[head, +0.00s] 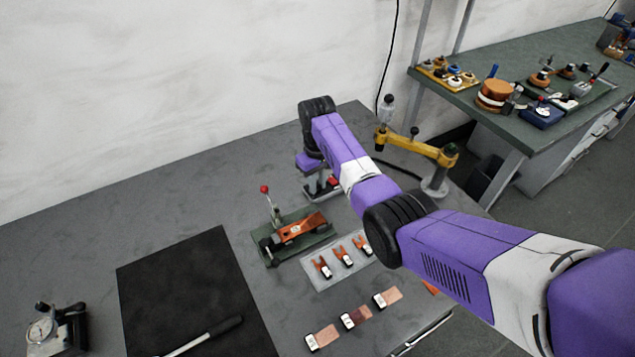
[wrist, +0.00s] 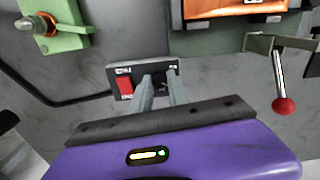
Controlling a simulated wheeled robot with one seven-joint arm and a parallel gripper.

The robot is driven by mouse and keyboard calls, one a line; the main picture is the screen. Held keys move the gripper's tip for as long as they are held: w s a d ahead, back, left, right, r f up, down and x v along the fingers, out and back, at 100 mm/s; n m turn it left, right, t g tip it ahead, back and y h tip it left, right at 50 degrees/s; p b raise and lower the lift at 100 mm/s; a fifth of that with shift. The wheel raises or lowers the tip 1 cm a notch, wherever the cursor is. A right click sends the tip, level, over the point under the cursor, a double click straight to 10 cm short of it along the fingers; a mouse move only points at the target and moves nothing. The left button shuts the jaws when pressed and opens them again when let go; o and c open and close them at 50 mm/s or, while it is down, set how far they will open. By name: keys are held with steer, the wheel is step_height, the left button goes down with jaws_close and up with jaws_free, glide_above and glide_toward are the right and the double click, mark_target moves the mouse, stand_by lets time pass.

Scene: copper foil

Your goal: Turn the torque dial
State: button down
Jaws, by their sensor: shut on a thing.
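A small black control box (wrist: 113,73) with a red rocker switch (wrist: 124,87) stands on the grey bench. In the wrist view my gripper (wrist: 160,80) reaches down to the box's face, right of the switch. Its two grey fingers are shut on the torque dial, which they and the angle largely hide. I cannot read the dial's setting. In the head view the box (head: 318,194) shows partly below my purple wrist, and my fingertips are hidden there.
A green fixture (head: 268,247) with a red-ball lever (head: 265,189) and copper-coloured part stands close to the box. A yellow jointed arm (head: 425,150) is to the right. A clear tray (head: 322,284) and a black mat (head: 185,290) lie nearer.

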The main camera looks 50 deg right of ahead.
steer(key=shift+w+r+n, duration=0.1)
steer(key=shift+n, duration=0.2)
steer(key=c, duration=1.3)
jaws_free()
steer(key=shift+o, duration=0.2)
steer(key=shift+r+b, duration=0.55)
steer(key=shift+r, duration=3.35)
